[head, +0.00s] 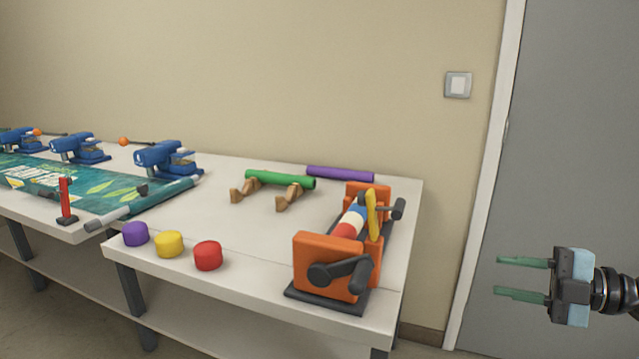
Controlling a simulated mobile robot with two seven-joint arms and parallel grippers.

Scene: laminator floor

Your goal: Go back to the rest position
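My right gripper (522,278) is at the right edge of the head view, in front of the grey door. Its two greenish fingers point left and stand apart with nothing between them. It is clear of the table (235,225), to the right of it. My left gripper does not show. An orange roller machine (325,265) with black cranks stands at the table's right end. A roll with red, white and blue parts and a yellow piece (371,213) sit in it.
Purple (135,233), yellow (169,243) and red (207,255) caps line the table's front edge. A green tube (280,179) rests on wooden supports; a purple tube (340,174) lies behind. Blue clamps (165,160) and a banner (85,185) are left. A grey door (570,130) is right.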

